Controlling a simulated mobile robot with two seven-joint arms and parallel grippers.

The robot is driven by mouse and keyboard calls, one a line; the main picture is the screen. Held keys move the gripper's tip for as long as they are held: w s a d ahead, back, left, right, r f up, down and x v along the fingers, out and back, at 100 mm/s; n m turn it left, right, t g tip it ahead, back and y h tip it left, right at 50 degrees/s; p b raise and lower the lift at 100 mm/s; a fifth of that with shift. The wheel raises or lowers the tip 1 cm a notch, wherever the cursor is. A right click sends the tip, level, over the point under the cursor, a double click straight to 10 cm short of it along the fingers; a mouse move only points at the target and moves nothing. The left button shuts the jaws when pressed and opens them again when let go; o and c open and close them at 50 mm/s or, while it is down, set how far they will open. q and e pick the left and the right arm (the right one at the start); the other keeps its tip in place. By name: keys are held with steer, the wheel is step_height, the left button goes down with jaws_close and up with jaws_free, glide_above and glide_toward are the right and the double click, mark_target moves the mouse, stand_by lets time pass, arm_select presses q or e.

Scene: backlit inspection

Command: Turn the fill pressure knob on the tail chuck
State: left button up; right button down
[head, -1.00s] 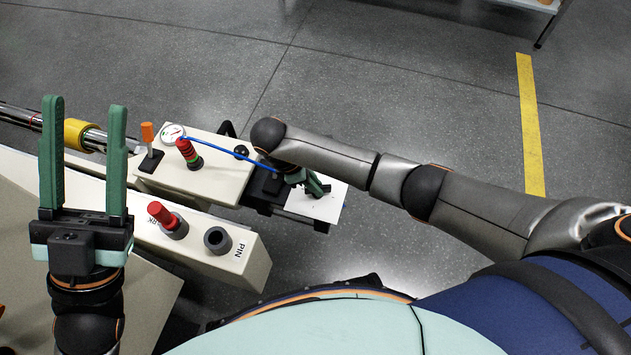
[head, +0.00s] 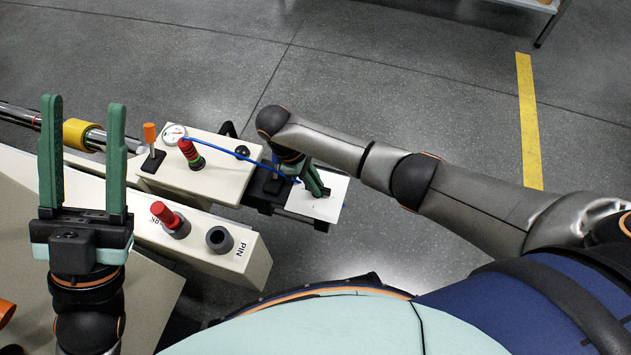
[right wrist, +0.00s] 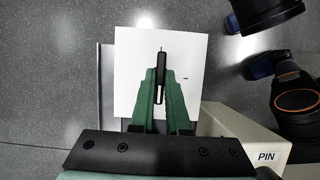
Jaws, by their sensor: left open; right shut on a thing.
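A white square plate (head: 318,208) is on the end of the cream machine, to the right of its box. In the right wrist view the plate (right wrist: 192,52) carries a narrow black bar-shaped knob (right wrist: 161,70) and a small dark tick to its right. My right gripper (right wrist: 161,88) is shut on this knob, one green finger on each side; the knob's far end shows past the fingertips. In the head view my right gripper (head: 320,190) reaches down onto the plate and hides most of the knob. My left gripper (head: 84,104) is open and empty at the left.
The cream box (head: 218,182) bears a gauge (head: 173,132), an orange lever (head: 150,133), a red-and-green stack (head: 190,152) and a blue hose (head: 220,148). Nearer stand a red knob (head: 164,214) and a grey socket (head: 219,239) by PIN. Floor to the right is clear.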

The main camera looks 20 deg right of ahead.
steer(key=shift+a, duration=0.1)
steer(key=c, duration=0.9)
jaws_free()
steer(key=shift+w+a+r, duration=0.1)
steer(key=shift+w+r, duration=0.05)
steer(key=shift+r, duration=0.3)
steer(key=p+v, duration=0.2)
steer(key=v, duration=0.3)
arm_select(q)
steer(key=w+a+f+n+g+y+p, duration=0.1)
steer(key=w+f+n+y, duration=0.4)
steer(key=w+f+y, duration=0.1)
step_height(320, 180, down, 2)
steer(key=shift+n+g+y, duration=0.3)
steer(key=shift+y, duration=0.2)
arm_select(e)
steer(key=v, duration=0.6)
steer(key=shift+r, duration=0.2)
arm_select(q)
steer(key=shift+a, duration=0.1)
arm_select(e)
steer(key=shift+a, duration=0.1)
